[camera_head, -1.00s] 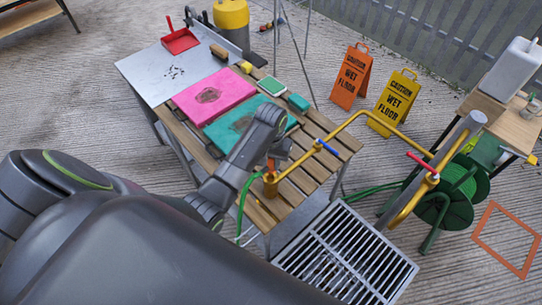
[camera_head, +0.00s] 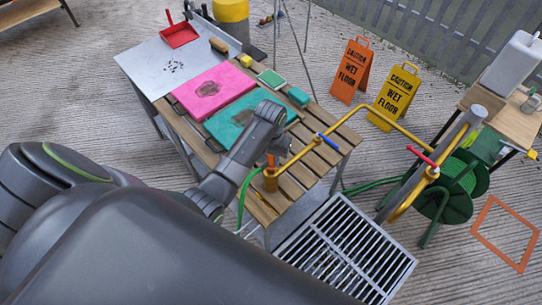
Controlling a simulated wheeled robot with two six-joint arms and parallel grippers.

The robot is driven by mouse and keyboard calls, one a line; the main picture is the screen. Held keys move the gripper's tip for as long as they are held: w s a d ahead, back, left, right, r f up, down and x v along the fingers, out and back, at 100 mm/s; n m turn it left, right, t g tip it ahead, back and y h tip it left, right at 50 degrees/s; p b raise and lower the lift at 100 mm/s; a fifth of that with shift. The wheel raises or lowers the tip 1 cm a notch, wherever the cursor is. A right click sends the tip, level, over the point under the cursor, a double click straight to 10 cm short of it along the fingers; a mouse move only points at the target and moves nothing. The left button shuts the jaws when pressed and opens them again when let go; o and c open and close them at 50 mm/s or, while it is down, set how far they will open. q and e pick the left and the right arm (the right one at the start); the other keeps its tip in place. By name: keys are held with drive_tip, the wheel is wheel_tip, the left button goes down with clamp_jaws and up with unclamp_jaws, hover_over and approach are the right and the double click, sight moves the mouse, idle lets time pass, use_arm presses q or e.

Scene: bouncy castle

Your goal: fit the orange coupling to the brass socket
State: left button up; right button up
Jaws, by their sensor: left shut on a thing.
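The orange coupling (camera_head: 271,160) shows as a small orange piece just above the brass socket (camera_head: 270,181), at the front of the slatted wooden table. My left gripper (camera_head: 278,150) is shut on the coupling, which stands roughly upright at the socket's top. Whether the coupling is seated in the socket or only touches it, I cannot tell. A green hose (camera_head: 243,196) curves up beside the socket on its left. My right gripper is not in view.
A yellow pipe (camera_head: 375,112) with a blue lever (camera_head: 328,141) runs right from the socket. A metal grate (camera_head: 345,250) and a green hose reel (camera_head: 455,200) stand right of the table.

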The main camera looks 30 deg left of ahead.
use_arm(q)
drive_tip(key=shift+f, duration=0.25)
drive_tip(key=shift+f, duration=0.55)
idle(1.2)
drive_tip(key=shift+f+b, duration=0.65)
drive_tip(key=shift+f, duration=0.6)
idle(1.1)
drive_tip(key=o, duration=1)
drive_tip(key=shift+r, duration=0.1)
